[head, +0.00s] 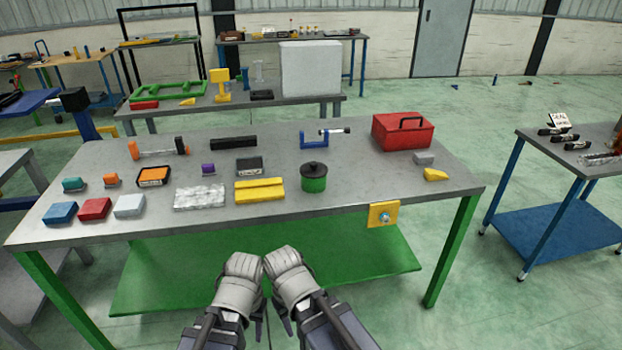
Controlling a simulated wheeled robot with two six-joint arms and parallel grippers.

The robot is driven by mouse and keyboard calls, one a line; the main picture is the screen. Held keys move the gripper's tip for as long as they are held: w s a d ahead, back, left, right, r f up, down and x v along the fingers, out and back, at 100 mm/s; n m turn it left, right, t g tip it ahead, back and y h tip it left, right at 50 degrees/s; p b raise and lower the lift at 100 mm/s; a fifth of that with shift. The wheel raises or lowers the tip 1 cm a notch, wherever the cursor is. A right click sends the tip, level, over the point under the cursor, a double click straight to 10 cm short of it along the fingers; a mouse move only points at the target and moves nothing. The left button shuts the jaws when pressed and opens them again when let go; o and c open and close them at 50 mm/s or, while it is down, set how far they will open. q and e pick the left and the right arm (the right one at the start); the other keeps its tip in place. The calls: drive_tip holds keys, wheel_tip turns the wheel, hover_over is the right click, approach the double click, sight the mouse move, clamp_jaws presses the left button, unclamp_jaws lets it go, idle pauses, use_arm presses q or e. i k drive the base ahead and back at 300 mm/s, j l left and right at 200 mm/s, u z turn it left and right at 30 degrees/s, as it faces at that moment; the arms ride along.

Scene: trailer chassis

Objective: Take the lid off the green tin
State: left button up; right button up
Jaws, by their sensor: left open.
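The green tin (314,185) stands upright on the grey workbench, right of the middle. Its dark lid (313,169) with a small knob sits on top. My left gripper (244,266) and my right gripper (283,260) are side by side in front of the bench's near edge, low in the view. Both are apart from the tin, which is beyond them and to the right. The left gripper is open, and I see nothing in it. The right gripper's fingers are too bunched in view to tell their state.
The workbench (350,185) carries yellow blocks (260,190) just left of the tin, a blue clamp-like tool (318,138) behind it and a red toolbox (402,132) to the right. A yellow plate (384,214) hangs on the front edge. The bench's front strip near the tin is clear.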

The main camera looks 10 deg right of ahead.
sight(312, 170)
drive_tip(key=i+l+u, duration=0.15)
drive_tip(key=l, duration=0.2)
drive_tip(key=i+l+u, duration=0.1)
drive_tip(key=i+l, duration=0.15)
drive_tip(key=i+l+u, duration=0.15)
drive_tip(key=l, duration=0.3)
drive_tip(key=i+l+u, duration=0.15)
drive_tip(key=l, duration=0.2)
